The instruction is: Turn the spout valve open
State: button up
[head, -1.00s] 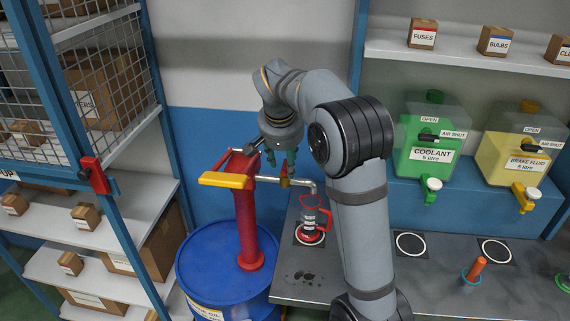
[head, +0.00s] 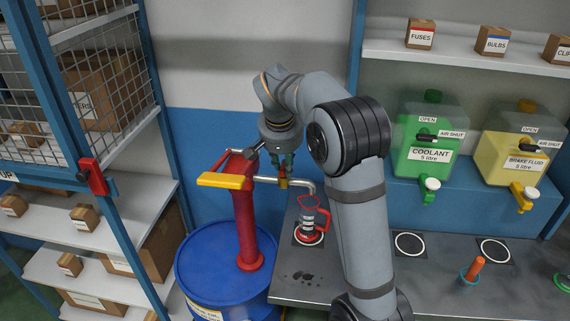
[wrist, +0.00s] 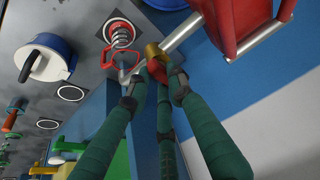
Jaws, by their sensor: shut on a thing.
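The spout valve (head: 283,183) is a small brass body on the silver spout pipe (head: 303,184) of the red hand pump (head: 246,225). In the wrist view the brass valve (wrist: 153,50) shows between my fingertips, with a bit of red handle (wrist: 158,70) below it. My gripper (head: 284,168) comes down on the valve from above. Its green fingers (wrist: 158,82) are closed around the valve's handle and hide most of it. A clear jug with red trim (head: 309,215) stands under the spout's end; it shows from above in the wrist view (wrist: 121,36).
The pump stands on a blue drum (head: 222,262), its yellow handle (head: 222,181) sticking out left of my gripper. Green coolant (head: 428,140) and yellow brake fluid (head: 515,148) tanks stand at the right. A wire-fronted shelf rack (head: 92,85) is at the left.

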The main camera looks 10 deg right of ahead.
grip_shut()
